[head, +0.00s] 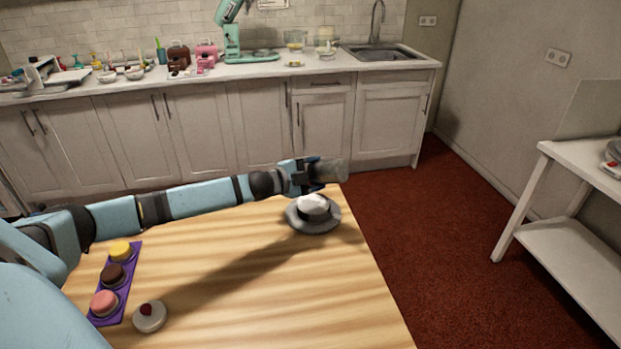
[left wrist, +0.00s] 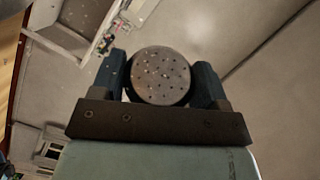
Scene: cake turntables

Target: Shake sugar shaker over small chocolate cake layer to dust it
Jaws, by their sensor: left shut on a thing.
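My left gripper (head: 307,175) is shut on the sugar shaker (head: 332,171), a grey, see-through cylinder lying sideways. In the left wrist view, the shaker's round perforated end (left wrist: 160,76) sits between the two blue fingers of the gripper (left wrist: 160,82), with white specks around it. Below the shaker in the head view is a small chocolate cake layer (head: 314,212) with a white top and a dark side. It rests on a grey turntable (head: 312,226) near the wooden table's right edge. The gripper and shaker are above the cake, apart from it. My right gripper is not in view.
On the wooden table (head: 240,290), a purple tray (head: 97,320) holds yellow, brown and pink cakes at the left. A small white cake with a red top (head: 150,317) stands beside it. The counter (head: 150,80) behind holds several items. A white shelf (head: 575,240) stands at right.

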